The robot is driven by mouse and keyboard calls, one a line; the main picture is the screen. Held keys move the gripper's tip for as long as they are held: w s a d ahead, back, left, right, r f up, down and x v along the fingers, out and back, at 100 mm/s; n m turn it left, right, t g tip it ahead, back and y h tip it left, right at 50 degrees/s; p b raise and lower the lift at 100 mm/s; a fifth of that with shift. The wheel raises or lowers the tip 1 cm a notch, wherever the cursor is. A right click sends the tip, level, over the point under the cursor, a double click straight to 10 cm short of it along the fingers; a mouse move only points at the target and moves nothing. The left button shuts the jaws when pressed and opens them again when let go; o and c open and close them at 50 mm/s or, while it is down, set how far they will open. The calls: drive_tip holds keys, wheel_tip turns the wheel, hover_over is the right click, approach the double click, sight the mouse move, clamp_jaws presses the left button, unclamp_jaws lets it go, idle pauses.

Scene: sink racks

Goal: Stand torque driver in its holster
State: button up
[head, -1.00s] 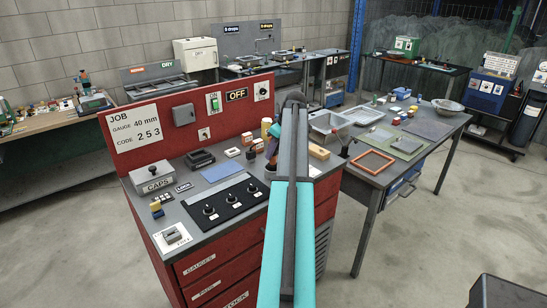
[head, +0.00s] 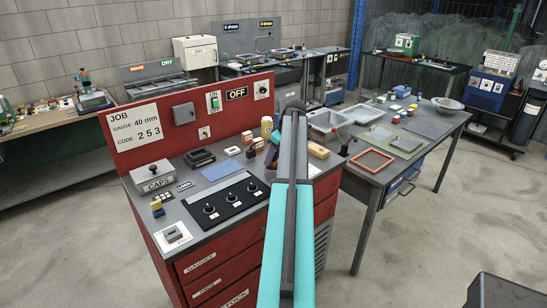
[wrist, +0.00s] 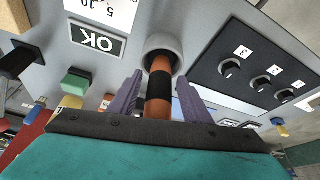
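The torque driver, an orange handle with a black band (wrist: 159,88), shows in the middle of the wrist view. Its far end meets a round grey collar (wrist: 166,46), seemingly the holster. How deep it sits there is hidden. My gripper (wrist: 160,79) has one purple finger on each side of the handle, with visible gaps between fingers and handle, so it looks open around it. In the head view my gripper (head: 271,156) is mostly hidden behind my arm, over the right part of the red bench's top; the driver cannot be made out there.
The red bench (head: 215,262) carries a black knob panel (head: 229,206), a blue mat (head: 221,170) and a CAPS box (head: 153,175). In the wrist view, an OK label (wrist: 96,40) and a green block (wrist: 75,82) lie left of the collar. A grey table (head: 440,125) adjoins at right.

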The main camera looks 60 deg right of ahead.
drive_tip(key=shift+r, duration=0.1)
drive_tip(key=b+v, duration=0.3)
drive_tip(key=v, duration=0.9)
idle(0.4)
idle(0.8)
